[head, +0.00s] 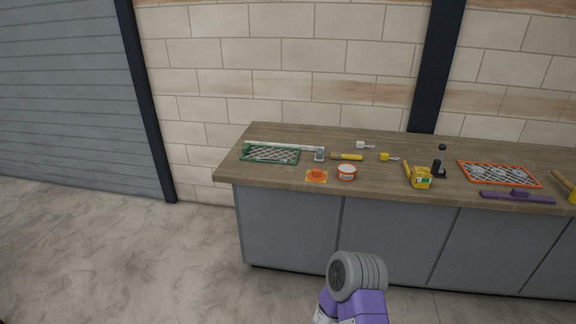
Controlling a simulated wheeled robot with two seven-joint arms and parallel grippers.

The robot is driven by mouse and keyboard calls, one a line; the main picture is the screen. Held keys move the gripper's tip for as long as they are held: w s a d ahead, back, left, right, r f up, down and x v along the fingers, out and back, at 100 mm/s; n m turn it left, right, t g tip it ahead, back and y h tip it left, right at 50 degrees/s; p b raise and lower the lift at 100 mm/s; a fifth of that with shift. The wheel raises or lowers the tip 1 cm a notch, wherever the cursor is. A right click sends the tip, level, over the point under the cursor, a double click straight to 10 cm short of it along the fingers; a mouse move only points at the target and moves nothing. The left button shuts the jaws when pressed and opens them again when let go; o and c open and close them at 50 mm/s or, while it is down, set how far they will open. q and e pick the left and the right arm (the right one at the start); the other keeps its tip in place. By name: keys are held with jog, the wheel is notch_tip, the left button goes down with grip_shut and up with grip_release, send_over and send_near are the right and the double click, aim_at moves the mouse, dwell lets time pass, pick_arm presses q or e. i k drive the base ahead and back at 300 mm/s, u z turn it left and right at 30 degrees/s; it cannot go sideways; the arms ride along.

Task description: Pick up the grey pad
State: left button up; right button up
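I cannot single out a grey pad for certain. A small grey block (319,154) lies on the workbench, left of centre, at the left end of a yellow handle (347,157); at this size I cannot tell whether it is a pad or a tool head joined to that handle. Small grey pieces also show in the orange-framed mesh panel (499,174) at the right, too small to make out. Neither gripper is in view. Only a grey and purple part of my own arm shows at the bottom centre, apart from the bench.
The wooden-topped workbench (290,184) stands against a block wall. It bears a green-framed mesh panel (270,154), an orange item on a yellow square (316,176), a white-and-orange tub (346,172), a yellow box (421,178) and a purple bar (516,197). Floor at the left is clear.

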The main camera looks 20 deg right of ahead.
aim_at(319, 156)
jog(key=z, duration=0.7)
jog(key=i, duration=0.6)
jog(key=z, duration=0.9)
jog(key=i, duration=1.2)
jog(key=u, duration=0.3)
